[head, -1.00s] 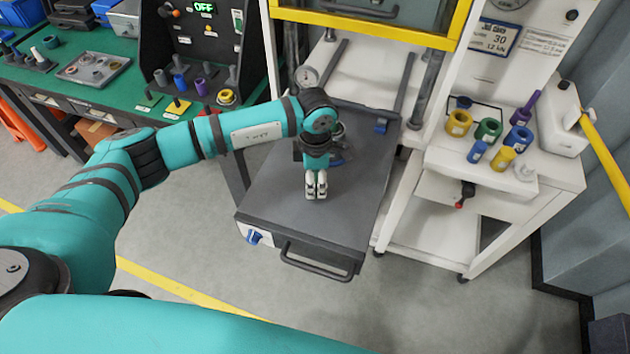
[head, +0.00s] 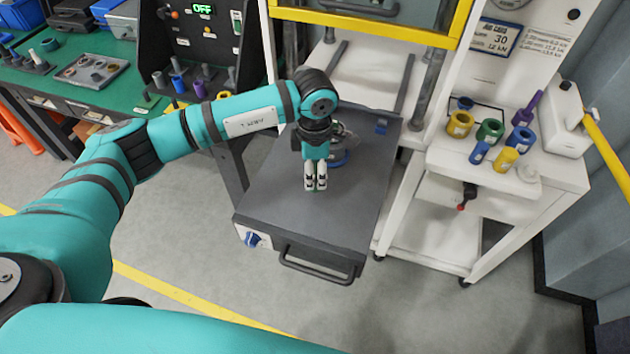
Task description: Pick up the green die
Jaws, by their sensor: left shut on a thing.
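A green ring-shaped piece (head: 489,131), which looks like the green die, stands on the white side shelf (head: 445,160) at the right, among other coloured pieces. My left gripper (head: 316,188) points down over the dark grey sliding plate (head: 350,205), well left of that shelf. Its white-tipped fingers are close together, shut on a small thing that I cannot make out. A blue round part (head: 338,157) shows just behind the gripper, partly hidden by it; I cannot tell whether they touch. My right gripper is not in view.
The shelf also holds yellow rings (head: 460,123), blue pieces (head: 520,140) and a purple tool (head: 531,107). The press frame (head: 370,30) with a yellow guard stands behind the plate. A green bench (head: 125,70) with trays is at the left. The plate's front is clear.

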